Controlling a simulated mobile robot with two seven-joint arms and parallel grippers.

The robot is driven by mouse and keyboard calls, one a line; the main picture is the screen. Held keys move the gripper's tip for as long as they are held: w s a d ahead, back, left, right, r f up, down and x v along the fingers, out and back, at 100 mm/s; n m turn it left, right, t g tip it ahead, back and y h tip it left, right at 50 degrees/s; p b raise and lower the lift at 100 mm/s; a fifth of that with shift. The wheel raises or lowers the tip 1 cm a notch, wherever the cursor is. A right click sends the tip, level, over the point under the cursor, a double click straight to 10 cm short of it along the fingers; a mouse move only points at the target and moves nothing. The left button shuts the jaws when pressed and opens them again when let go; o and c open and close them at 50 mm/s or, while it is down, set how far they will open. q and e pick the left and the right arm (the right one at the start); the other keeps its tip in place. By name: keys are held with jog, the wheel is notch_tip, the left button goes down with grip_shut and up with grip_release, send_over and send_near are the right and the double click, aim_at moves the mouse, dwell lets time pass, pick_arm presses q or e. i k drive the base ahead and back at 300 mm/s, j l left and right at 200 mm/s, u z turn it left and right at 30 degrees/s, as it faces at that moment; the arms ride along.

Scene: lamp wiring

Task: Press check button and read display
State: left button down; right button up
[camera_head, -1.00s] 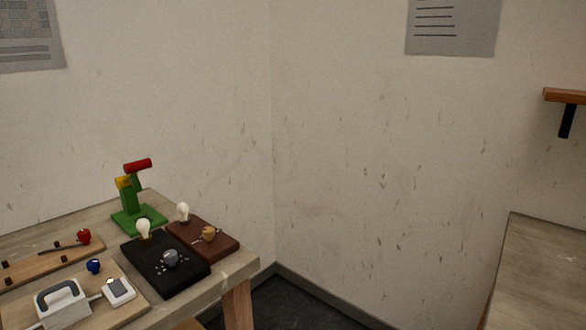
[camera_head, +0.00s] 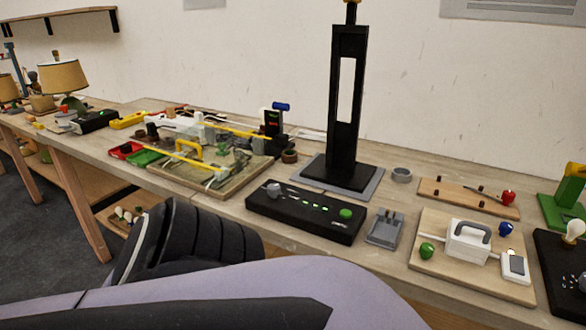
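A low black box (camera_head: 298,228) lies near the front edge of the table. It has a round green button (camera_head: 346,213) at its right end, a grey knob (camera_head: 273,190) at its left end and a row of small green lights between them. A small white label below the button is too small to read. I cannot tell from the view which part is the display. Part of my own arm, pale purple with a black ribbed joint, fills the lower foreground in front of the table. Neither gripper shows.
A tall black frame (camera_head: 343,120) stands behind the box. A grey plate with pegs (camera_head: 384,228) lies just right of it. A board with a white handled block (camera_head: 468,243) is farther right. A cluttered board with a yellow handle (camera_head: 188,149) lies left. Lamps (camera_head: 62,76) stand far left.

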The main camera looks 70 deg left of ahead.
aim_at(344, 214)
jog(key=u, duration=2.25)
